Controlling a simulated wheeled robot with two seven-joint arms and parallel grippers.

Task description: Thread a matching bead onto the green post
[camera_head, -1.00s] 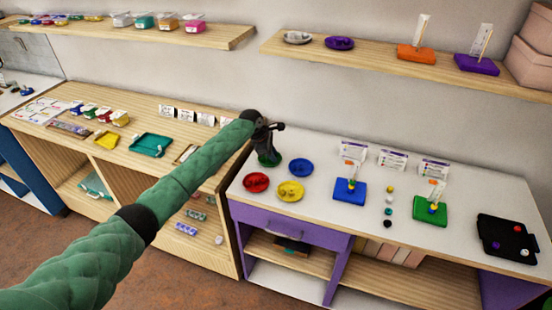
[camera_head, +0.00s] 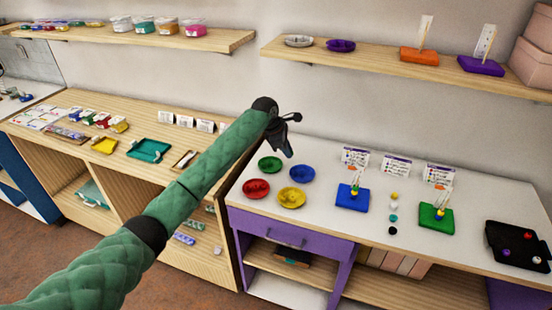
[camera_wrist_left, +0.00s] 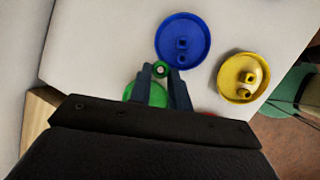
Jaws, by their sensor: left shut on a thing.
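My left gripper (camera_head: 288,149) is above the white tabletop, near the blue dish (camera_head: 301,174). My right gripper is not in view.
A blue board (camera_head: 351,198) with a post stands between the dishes and the green board. Red (camera_head: 256,190) and yellow (camera_head: 292,198) dishes lie in front. A column of loose beads (camera_head: 393,218) lies between the boards. A black tray (camera_head: 515,245) is at right; cards stand behind.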

